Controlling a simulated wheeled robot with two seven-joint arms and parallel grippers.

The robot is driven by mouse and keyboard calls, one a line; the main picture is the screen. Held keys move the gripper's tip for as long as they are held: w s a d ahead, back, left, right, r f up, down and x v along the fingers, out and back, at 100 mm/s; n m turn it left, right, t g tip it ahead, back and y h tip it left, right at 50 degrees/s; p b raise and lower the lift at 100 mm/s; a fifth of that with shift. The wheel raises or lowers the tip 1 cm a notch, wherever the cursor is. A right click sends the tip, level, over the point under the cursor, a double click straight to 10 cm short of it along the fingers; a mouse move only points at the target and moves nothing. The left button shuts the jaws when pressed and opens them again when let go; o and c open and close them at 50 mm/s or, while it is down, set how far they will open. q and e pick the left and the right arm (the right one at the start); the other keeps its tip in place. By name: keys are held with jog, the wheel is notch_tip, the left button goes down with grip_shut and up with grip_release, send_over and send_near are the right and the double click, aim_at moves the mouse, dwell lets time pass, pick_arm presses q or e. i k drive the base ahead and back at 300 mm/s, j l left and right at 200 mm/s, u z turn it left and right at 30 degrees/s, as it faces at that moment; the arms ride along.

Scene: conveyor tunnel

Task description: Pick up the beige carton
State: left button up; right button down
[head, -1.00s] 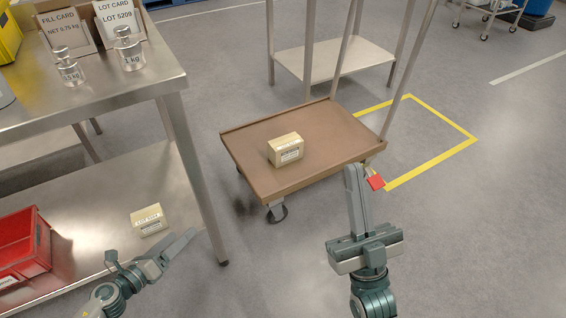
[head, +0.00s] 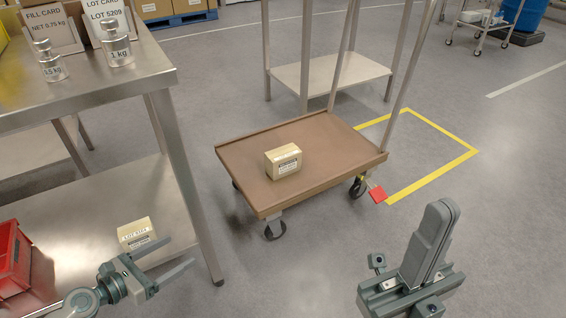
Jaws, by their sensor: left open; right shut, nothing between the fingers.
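One beige carton (head: 283,162) with a white label stands on the brown deck of a trolley (head: 247,187). A second beige carton (head: 136,233) with a white label sits on the steel table's lower shelf (head: 60,215) at lower left. My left gripper (head: 178,254) is open, just right of and in front of the shelf carton. Its fingers partly overlap that carton's lower right in the picture, and I cannot tell whether they touch. My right gripper (head: 442,207) is shut and empty over the floor at lower right, away from both cartons.
A red bin (head: 18,262) stands on the shelf left of the carton. The steel table's leg (head: 190,190) rises right of my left gripper. Steel weights (head: 116,45) and cards stand on the tabletop. Floor at right is clear.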

aim_at(281, 162)
jog(key=i+j+z, duration=0.2)
jog(key=i+j, duration=0.3)
jog(key=i+z, duration=0.5)
